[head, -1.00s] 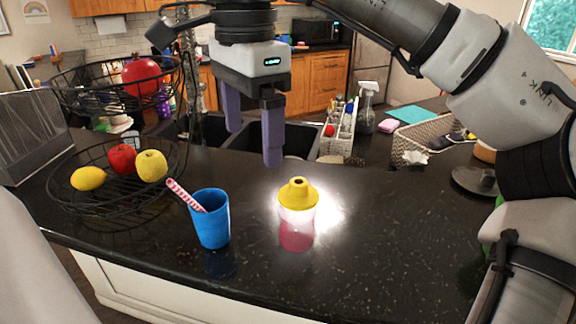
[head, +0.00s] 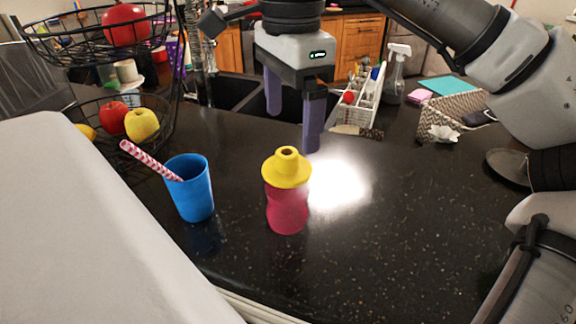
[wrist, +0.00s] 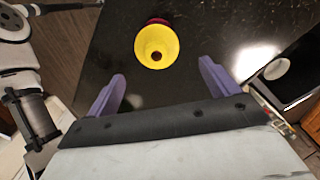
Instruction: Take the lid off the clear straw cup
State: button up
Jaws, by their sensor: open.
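The straw cup (head: 287,207) stands upright on the dark counter. Its body looks pinkish red and see-through, and a yellow lid (head: 287,168) with a raised spout and a dark hole sits on top. In the wrist view the yellow lid (wrist: 157,46) is beyond the fingertips, near the top, and hides most of the cup. My gripper (head: 292,130) points down above the counter, behind the cup in the head view. Its two purple fingers are apart with nothing between them, and they also show in the wrist view (wrist: 162,72).
A blue cup (head: 191,190) with a striped straw (head: 150,160) stands left of the straw cup. A wire fruit basket (head: 165,120) is at far left. Behind are a sink (head: 235,92), a white caddy (head: 362,100) and a spray bottle (head: 396,75). The counter right of the cup is clear.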

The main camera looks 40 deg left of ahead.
aim_at(287, 152)
jog(key=shift+s+f+p, duration=0.2)
jog(key=shift+f+p, duration=0.15)
jog(key=shift+f, duration=1.2)
jog(key=shift+s+f+p, duration=0.2)
jog(key=shift+f+p, duration=0.15)
jog(key=shift+f, duration=1.2)
jog(key=c, duration=1.1)
jog(key=shift+o, duration=0.2)
jog(key=shift+r, duration=0.1)
